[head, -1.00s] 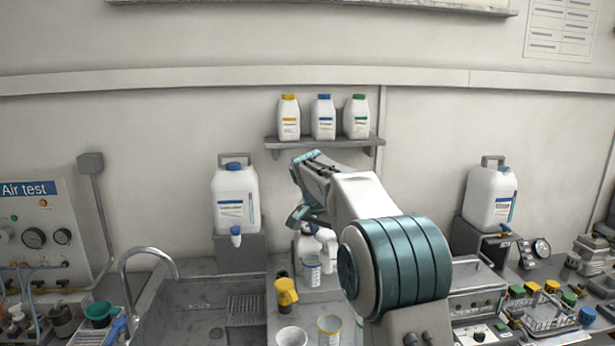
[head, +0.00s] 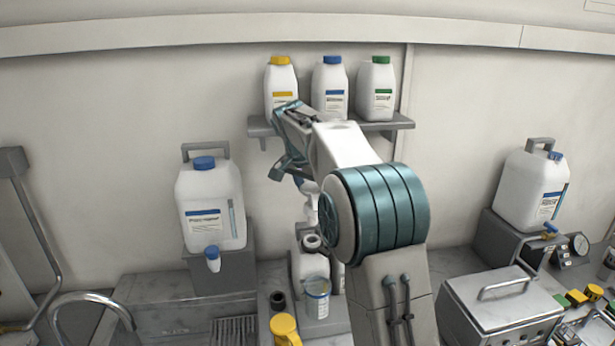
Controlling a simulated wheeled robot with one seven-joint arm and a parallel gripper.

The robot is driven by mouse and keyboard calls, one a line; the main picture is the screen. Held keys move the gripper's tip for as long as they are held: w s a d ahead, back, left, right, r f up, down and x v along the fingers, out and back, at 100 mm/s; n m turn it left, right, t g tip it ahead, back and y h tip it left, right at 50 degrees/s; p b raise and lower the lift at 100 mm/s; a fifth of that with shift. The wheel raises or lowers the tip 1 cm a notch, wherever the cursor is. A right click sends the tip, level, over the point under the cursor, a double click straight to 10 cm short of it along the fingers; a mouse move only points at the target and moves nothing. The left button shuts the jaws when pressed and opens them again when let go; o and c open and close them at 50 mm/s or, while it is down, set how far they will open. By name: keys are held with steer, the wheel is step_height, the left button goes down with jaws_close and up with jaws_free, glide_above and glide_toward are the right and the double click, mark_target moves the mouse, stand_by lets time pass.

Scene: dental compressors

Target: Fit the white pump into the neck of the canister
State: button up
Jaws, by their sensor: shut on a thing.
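My gripper (head: 289,174) is up in front of the wall, just below the left end of the shelf, and is seen from behind, partly covered by my arm. It is shut on the white pump (head: 311,207), of which only a small part shows beside my arm. The white canister (head: 309,264) stands on the counter below, its neck (head: 312,241) open with a dark hole. In the picture the pump is above the neck, with a small gap between them. I cannot tell how they line up in depth. My arm hides the canister's right side.
A cup with a blue label (head: 317,299) stands close in front of the canister. A yellow cup (head: 285,328) and a dark cap (head: 278,301) are to its left. Large jugs stand left (head: 210,205) and right (head: 530,190). Three bottles fill the shelf (head: 390,124).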

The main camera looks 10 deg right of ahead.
mark_target(312, 215)
steer(key=shift+w+f, duration=0.1)
steer(key=shift+w, duration=0.15)
steer(key=shift+s+f+b, duration=0.15)
steer(key=shift+f+b, duration=0.6)
steer(key=shift+b, duration=0.15)
steer(key=shift+f+b, duration=1)
steer(key=shift+f, duration=0.2)
steer(key=shift+f, duration=0.2)
steer(key=shift+f+b, duration=1.05)
steer(key=shift+f, duration=0.2)
steer(key=shift+f+b, duration=0.55)
steer(key=shift+f, duration=0.2)
